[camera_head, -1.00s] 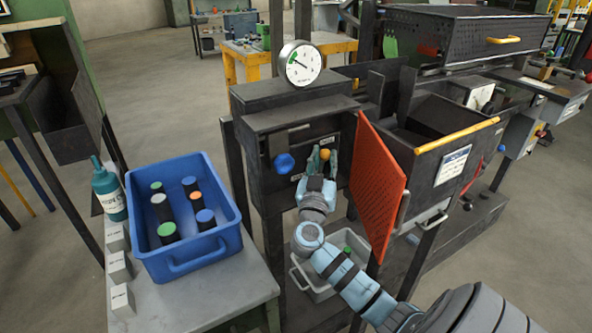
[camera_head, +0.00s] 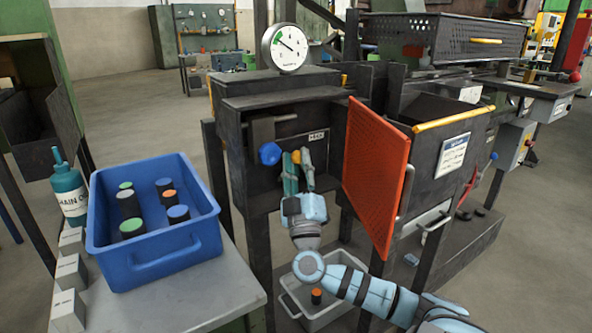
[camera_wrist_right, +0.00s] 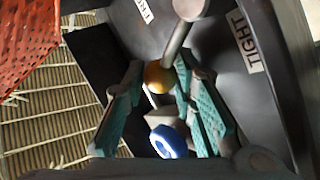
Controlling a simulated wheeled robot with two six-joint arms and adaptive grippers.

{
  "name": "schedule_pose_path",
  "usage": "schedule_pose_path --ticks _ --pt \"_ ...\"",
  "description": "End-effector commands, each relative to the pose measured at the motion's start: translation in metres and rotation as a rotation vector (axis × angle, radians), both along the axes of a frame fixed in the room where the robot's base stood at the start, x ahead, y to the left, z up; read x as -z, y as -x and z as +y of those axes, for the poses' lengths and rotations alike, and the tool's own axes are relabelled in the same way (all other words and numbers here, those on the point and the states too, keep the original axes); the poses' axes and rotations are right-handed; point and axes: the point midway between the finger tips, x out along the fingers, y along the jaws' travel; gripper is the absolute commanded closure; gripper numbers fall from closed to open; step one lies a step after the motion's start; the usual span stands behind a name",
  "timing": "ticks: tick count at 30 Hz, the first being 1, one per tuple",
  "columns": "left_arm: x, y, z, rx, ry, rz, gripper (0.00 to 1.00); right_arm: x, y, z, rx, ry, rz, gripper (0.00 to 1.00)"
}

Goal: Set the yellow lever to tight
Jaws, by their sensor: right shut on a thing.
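The yellow lever's round knob (camera_head: 296,157) is inside the dark open box below the gauge. It also shows in the right wrist view (camera_wrist_right: 159,77), with a grey rod running up from it. My right gripper (camera_head: 299,167) reaches into the box from the front, its teal fingers on both sides of the knob, shut on it. In the wrist view a TIGHT label (camera_wrist_right: 245,42) is on the plate right of the lever; another label (camera_wrist_right: 146,10) at the top is cut off. My left gripper is not in view.
A blue knob (camera_head: 270,153) sits just left of my fingers. An orange perforated door (camera_head: 376,175) stands open close on the right. A blue crate (camera_head: 150,262) of cylinders is on the left table. A grey bin (camera_head: 327,318) is under my arm.

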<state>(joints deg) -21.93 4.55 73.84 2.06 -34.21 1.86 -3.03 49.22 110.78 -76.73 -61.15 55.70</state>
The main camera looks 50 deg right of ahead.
Motion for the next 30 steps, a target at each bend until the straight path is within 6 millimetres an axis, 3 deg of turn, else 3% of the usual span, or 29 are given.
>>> schedule_pose_path --ticks 14,15,18,30 --pt "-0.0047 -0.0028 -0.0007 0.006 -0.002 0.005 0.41 0.0022 0.0013 -0.0005 0.004 0.016 0.01 1.0" --pt "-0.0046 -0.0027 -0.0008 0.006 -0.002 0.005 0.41 0.0024 0.0012 -0.0005 0.004 0.016 0.01 0.72" --pt "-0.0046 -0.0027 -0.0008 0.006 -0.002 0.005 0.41 0.0021 0.0012 -0.0004 0.004 0.016 0.01 0.56" --pt "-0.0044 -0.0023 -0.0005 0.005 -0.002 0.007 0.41 0.0069 0.0053 0.0041 0.002 0.016 0.01 0.54"
